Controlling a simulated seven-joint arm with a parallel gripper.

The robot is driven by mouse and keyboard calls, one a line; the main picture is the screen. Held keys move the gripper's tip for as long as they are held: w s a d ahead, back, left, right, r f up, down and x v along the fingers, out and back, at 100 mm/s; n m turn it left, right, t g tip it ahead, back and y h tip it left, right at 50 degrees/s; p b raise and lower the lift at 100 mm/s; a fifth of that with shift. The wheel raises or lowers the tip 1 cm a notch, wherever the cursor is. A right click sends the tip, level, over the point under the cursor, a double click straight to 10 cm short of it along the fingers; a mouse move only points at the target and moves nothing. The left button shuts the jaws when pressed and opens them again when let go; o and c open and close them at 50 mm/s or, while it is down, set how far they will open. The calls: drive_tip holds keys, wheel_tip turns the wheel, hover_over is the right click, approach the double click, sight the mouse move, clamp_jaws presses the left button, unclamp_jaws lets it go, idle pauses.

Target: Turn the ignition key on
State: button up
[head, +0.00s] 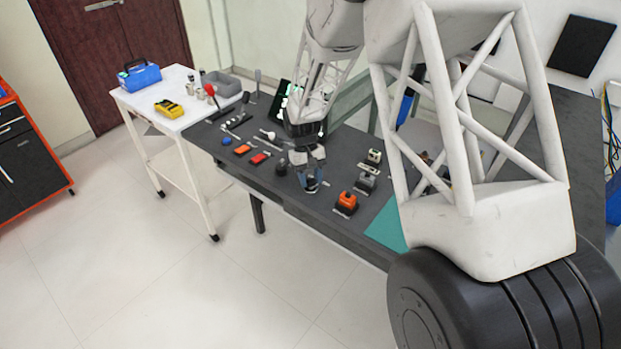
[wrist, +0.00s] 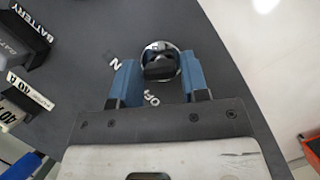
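The ignition switch (wrist: 168,47) is a round metal-rimmed lock on the dark panel in the wrist view. Its key (wrist: 159,70) has a black head that stands up toward the camera. White letters OFF (wrist: 151,98) lie just below it, and a letter N (wrist: 113,63), perhaps part of ON, shows to its left beside a finger. My gripper (wrist: 160,76) is open, with one blue finger on each side of the key head and small gaps visible. In the head view my gripper (head: 312,186) is low over the bench's front edge and mostly hides the switch.
On the dark bench (head: 335,222), an orange-topped switch (head: 346,202) and grey blocks stand right of my gripper. Red (head: 260,158) and orange (head: 242,149) rockers and a black knob (head: 281,168) are to its left. Battery-labelled parts (wrist: 22,45) are at the wrist view's left.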

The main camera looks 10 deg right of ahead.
drive_tip(key=shift+o, duration=1.4)
drive_tip(key=v, duration=0.7)
drive_tip(key=shift+r, duration=0.4)
drive_tip(key=shift+w, duration=0.15)
